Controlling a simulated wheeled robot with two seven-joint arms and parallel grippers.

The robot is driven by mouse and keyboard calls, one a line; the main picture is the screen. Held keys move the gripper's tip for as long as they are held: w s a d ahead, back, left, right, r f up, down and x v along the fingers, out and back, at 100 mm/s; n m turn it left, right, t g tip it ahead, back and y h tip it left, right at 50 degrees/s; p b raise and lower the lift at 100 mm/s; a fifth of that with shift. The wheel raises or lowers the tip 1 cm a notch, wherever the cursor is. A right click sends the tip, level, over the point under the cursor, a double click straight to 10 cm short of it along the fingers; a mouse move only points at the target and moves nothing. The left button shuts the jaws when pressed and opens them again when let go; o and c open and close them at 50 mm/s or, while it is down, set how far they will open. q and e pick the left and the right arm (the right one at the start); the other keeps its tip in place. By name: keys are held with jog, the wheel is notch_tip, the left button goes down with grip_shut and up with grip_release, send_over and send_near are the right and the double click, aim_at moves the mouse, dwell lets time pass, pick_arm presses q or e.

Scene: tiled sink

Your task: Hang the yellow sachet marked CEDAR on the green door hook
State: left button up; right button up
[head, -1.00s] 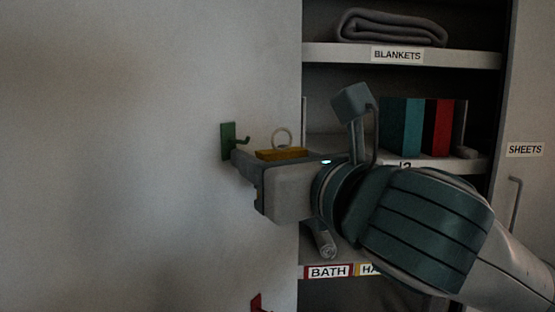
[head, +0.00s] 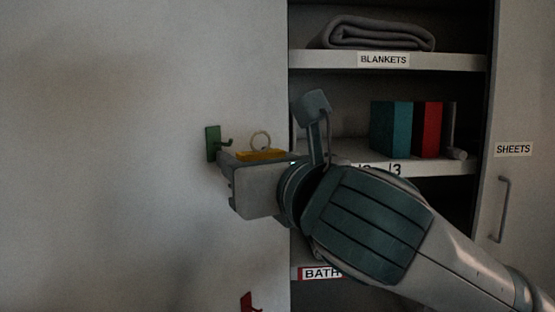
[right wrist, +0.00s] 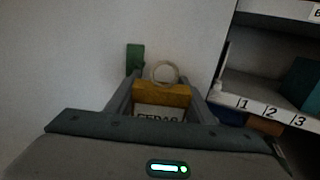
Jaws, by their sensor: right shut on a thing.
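The yellow sachet (head: 262,155) has a pale ring (head: 261,139) standing up from its top. In the right wrist view, the sachet (right wrist: 162,95) bears a white label, partly cut off, that reads CEDAR. My right gripper (right wrist: 156,92) is shut on the sachet, with a finger on each side; it also shows in the head view (head: 238,158). The green hook (head: 213,144) is on the pale door, just left of the ring; its prong points right. The ring appears apart from the hook, though their depth is hard to judge. My left gripper is not in view.
A red hook (head: 247,302) sits lower on the door. Right of the door, an open cupboard holds a folded blanket (head: 378,35) on the upper shelf and teal and red books (head: 428,129) on the middle one. Shelf edges (head: 440,168) stand close to my arm.

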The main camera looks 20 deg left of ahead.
jog(key=shift+w+a, duration=0.15)
jog(key=shift+a, duration=0.1)
